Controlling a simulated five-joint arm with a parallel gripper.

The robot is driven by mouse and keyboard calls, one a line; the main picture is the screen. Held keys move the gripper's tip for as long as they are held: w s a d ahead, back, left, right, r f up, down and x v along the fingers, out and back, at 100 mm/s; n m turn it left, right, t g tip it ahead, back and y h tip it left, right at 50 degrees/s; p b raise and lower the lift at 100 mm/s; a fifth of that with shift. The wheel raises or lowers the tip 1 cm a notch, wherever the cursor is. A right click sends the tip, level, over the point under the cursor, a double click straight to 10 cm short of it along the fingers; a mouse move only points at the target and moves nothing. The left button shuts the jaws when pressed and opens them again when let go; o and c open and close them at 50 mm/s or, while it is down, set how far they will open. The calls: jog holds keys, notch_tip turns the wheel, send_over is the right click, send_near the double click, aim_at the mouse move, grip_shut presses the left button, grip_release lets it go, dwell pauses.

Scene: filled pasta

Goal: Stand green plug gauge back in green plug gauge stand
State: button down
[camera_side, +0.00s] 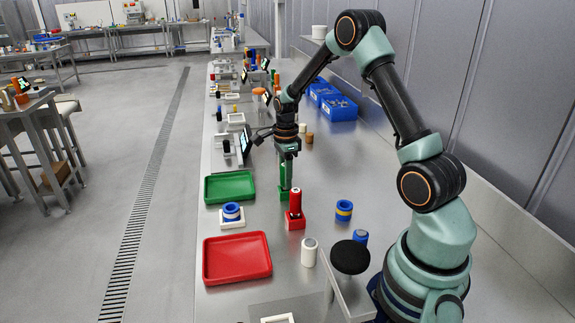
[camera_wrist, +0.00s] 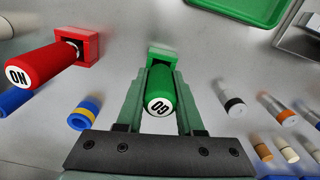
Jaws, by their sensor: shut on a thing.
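The green plug gauge (camera_wrist: 160,88) is a green handle with a white end marked "GO". My gripper (camera_wrist: 160,95) is shut on it, one green finger on each side. In the side view the gauge (camera_side: 284,174) is upright below my gripper (camera_side: 288,158). The green plug gauge stand (camera_wrist: 161,57) is a small green block just beyond the gauge in the wrist view. In the side view the stand (camera_side: 283,194) is directly under the gauge. The gauge's lower end is hidden, so I cannot tell whether it is inside the stand.
A red plug gauge (camera_side: 295,203) marked "NO" stands in its red stand (camera_side: 296,221), close by. Green tray (camera_side: 230,199) and red tray (camera_side: 268,256) lie to the left. A blue and yellow ring (camera_side: 344,209) is at the right. Blue bins (camera_side: 339,111) stand further back.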

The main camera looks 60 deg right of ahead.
jog(key=shift+c, duration=2.3)
grip_release()
notch_tip(320, 180, up, 11)
jog(key=shift+r, duration=0.15)
jog(key=shift+a+r, duration=0.15)
jog(key=shift+r, duration=0.45)
jog(key=s+a+r+n+t, duration=0.2)
jog(key=s+a+r+n, duration=0.2)
jog(key=a+n, duration=0.6)
jog(key=s+a+r+n+t, duration=0.3)
jog(key=s+a+n, duration=0.5)
jog(key=n, duration=0.7)
jog(key=shift+a+r+t, duration=0.3)
jog(key=shift+a+r, duration=0.35)
jog(key=shift+a, duration=0.3)
